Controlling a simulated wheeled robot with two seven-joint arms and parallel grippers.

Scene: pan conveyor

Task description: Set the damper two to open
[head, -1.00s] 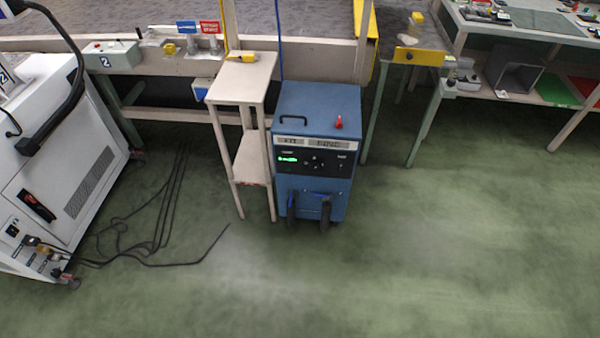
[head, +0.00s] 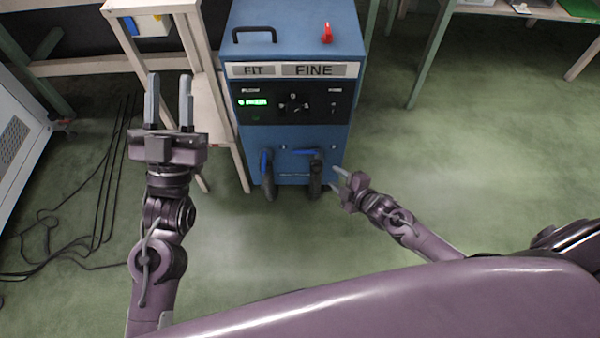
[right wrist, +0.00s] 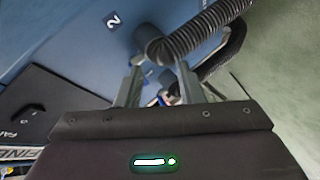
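The blue cabinet (head: 293,30) has two dark hoses low on its front, each with a blue lever. The left lever (head: 265,163) points up and down along its hose. The right lever (head: 306,152) lies roughly crosswise above its hose (head: 316,178). In the right wrist view a "2" label (right wrist: 113,19) sits beside a dark pipe stub and ribbed hose (right wrist: 205,32). My right gripper (head: 334,178) is open just right of the right hose; a bit of blue lever (right wrist: 163,96) shows between its fingers. My left gripper (head: 169,85) is open and empty, left of the cabinet.
A pale stand (head: 208,85) is close left of the cabinet, behind my left gripper. Black cables (head: 85,215) lie on the floor at left by a white machine (head: 18,130). Floor right of the cabinet is clear.

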